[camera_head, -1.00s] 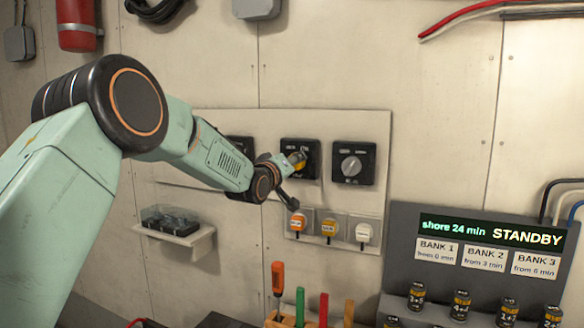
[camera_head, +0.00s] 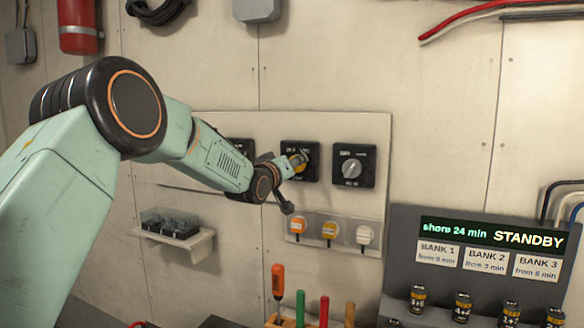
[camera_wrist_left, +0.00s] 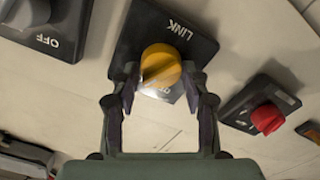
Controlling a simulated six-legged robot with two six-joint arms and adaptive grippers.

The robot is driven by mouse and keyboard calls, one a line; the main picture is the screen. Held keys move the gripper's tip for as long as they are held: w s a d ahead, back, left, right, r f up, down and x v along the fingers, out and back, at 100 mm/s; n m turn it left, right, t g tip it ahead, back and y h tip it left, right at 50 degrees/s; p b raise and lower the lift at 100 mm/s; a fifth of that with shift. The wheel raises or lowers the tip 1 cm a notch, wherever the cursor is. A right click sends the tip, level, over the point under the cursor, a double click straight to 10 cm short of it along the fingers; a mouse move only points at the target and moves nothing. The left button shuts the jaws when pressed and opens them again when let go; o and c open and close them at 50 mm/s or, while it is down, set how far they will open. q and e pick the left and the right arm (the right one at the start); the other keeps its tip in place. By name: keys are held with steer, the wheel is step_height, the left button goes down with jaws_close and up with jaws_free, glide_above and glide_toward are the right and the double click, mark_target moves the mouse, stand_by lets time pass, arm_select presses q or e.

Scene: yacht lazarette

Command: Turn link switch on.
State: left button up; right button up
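The link switch is a black square plate (camera_head: 287,148) on the wall panel, the middle of the rotary switches, with a yellow knob (camera_wrist_left: 161,64). In the wrist view its plate (camera_wrist_left: 193,47) reads LINK upside down; the lettering under the knob is partly covered and unreadable. My left gripper (camera_wrist_left: 160,78) is at the knob, one finger on each side. A narrow gap seems to show between the fingers and the knob, so it looks open around it. In the head view the gripper (camera_head: 292,165) partly covers the knob. My right gripper is not in view.
A grey-knob switch (camera_head: 351,167) is close on the right; a red-knob switch (camera_wrist_left: 267,118) is on the other side. Capped sockets (camera_head: 329,230) sit below. A small shelf (camera_head: 190,240), upright tool handles (camera_head: 300,306) and a STANDBY display (camera_head: 490,233) surround the panel.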

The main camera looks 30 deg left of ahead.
arm_select(q)
steer(key=o, duration=0.4)
steer(key=shift+f, duration=0.1)
steer(key=shift+s, duration=0.1)
steer(key=s, duration=1.2)
steer(key=shift+d, duration=0.4)
steer(key=shift+w, duration=0.15)
steer(key=shift+f, duration=0.1)
